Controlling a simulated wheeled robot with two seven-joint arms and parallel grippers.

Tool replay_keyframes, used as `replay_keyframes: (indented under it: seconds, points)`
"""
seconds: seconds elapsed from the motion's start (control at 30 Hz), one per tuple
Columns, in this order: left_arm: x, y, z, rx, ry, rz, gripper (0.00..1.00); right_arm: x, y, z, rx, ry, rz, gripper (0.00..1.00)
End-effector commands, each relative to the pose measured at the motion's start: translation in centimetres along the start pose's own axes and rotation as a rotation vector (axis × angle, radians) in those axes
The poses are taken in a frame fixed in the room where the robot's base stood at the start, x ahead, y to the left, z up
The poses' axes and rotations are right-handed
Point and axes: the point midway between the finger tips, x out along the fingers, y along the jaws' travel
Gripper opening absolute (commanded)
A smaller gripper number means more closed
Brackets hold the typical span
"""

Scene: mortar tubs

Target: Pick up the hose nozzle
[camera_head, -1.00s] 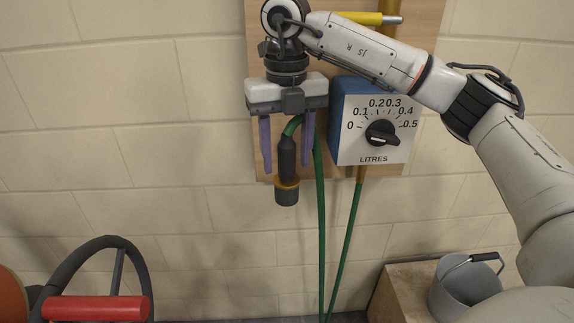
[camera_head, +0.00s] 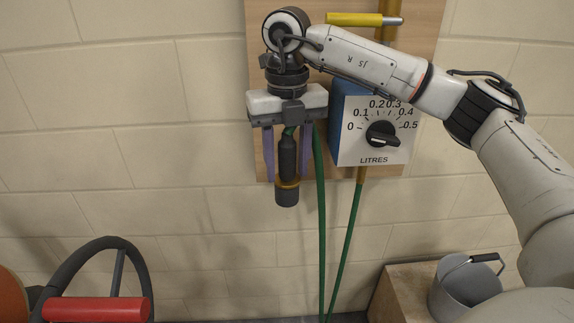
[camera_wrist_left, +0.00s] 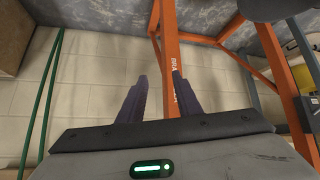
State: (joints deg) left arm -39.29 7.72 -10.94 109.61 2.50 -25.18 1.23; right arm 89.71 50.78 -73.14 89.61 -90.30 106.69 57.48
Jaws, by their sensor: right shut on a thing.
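The hose nozzle (camera_head: 287,160) is dark grey with a brass-coloured ring near its lower end. It hangs upright, pointing down, in front of the wooden board, with the green hose (camera_head: 320,190) behind it. My right gripper (camera_head: 288,178) points down from above, its two purple fingers on either side of the nozzle, and is shut on it.
A blue and white dial box (camera_head: 375,130) marked LITRES is close right of the nozzle. A yellow-handled valve (camera_head: 355,19) is above. A grey bucket (camera_head: 464,290) stands on a block at lower right. In the left wrist view, an orange frame (camera_wrist_left: 176,50) stands beyond the fingers.

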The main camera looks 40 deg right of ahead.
Motion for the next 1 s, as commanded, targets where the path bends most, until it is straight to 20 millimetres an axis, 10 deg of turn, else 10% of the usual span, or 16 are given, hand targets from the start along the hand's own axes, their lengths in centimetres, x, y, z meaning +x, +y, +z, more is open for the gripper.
replay_keyframes:
  seconds: [0.47,1.0]
  points:
    - [0.1,0.0,0.1,0.001,-0.001,0.001,0.31,-6.8,0.1,0.1,-0.001,-0.005,0.004,0.13]
    - [1.2,0.4,0.7,0.009,0.004,0.009,0.31,-6.5,3.0,-12.8,-0.008,-0.005,0.001,0.13]
